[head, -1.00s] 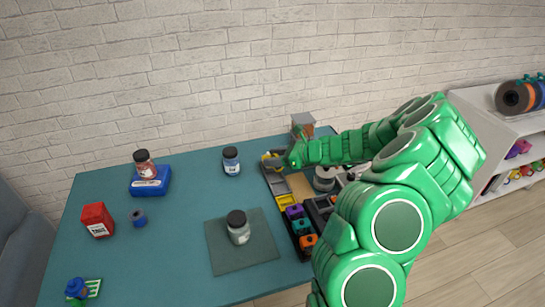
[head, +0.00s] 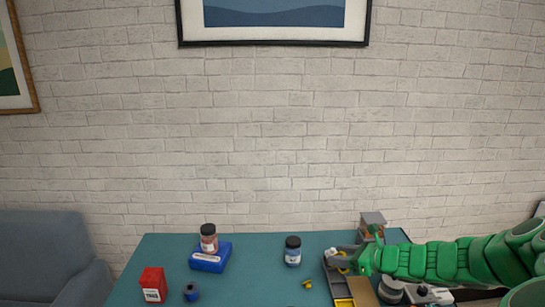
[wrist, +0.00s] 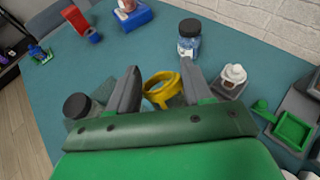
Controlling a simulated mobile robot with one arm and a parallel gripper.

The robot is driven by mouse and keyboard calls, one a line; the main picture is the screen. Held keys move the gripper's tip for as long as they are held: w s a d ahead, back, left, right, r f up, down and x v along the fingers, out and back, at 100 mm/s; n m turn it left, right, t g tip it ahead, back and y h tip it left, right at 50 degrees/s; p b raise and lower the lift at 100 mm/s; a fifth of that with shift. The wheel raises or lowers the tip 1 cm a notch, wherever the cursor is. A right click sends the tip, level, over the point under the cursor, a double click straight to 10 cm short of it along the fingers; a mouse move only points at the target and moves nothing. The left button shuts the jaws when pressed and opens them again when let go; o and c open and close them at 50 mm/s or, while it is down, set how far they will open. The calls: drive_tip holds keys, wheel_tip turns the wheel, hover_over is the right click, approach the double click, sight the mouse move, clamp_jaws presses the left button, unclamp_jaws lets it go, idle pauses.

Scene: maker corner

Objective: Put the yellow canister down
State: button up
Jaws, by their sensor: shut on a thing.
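In the wrist view the yellow canister (wrist: 160,99) shows as a yellow rim around a hollow middle. It sits between the two grey fingers of my gripper (wrist: 160,82), which is shut on it. Its lower part is hidden by the gripper body. In the head view my gripper (head: 348,262) is by the far end of the sorting tray, with some yellow showing beside it. I cannot tell whether the canister touches anything below.
A dark-lidded blue jar (head: 293,252) stands on the teal table (head: 255,270). A small yellow thing (head: 307,283) lies in front of it, too small to identify. A jar on a blue box (head: 210,257) and a red box (head: 153,285) stand left. Bare table lies between.

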drive_tip(key=w+r+m+t+h, duration=0.4)
drive_tip(key=w+r+m+h, duration=0.2)
drive_tip(key=w+r, duration=0.65)
drive_tip(key=s+a+r, duration=0.1)
drive_tip(key=a+r, duration=0.1)
drive_tip(key=a, duration=0.5)
drive_tip(key=shift+s+a, duration=0.35)
drive_tip(key=shift+a, duration=0.05)
